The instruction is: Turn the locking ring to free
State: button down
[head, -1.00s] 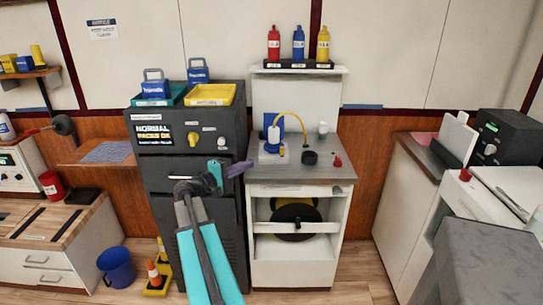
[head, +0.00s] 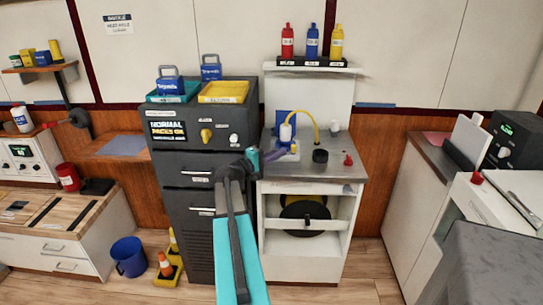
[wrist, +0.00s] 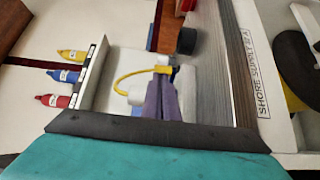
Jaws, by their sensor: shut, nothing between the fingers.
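A white upright fitting (head: 286,133) with a yellow hose (head: 303,116) stands by a blue panel on the grey bench top. It also shows in the wrist view, with the yellow hose (wrist: 128,78) arching from it. A small yellow part sits low beside the fitting. I cannot tell for certain which part is the locking ring, and no free mark is readable. My gripper (head: 284,152) has purple fingers, shut and empty, just in front of the fitting. In the wrist view the fingers (wrist: 162,82) cover part of the fitting; contact cannot be told.
A black cylinder (head: 320,156), a red knob (head: 348,160) and a white cup (head: 334,127) stand on the bench to the right. A shelf (head: 310,66) with red, blue and yellow bottles is above. A dark cabinet (head: 172,180) with trays on top stands at the left.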

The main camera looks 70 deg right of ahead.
aim_at(292, 149)
jog(key=shift+p+x, duration=0.35)
jog(key=shift+x, duration=1.25)
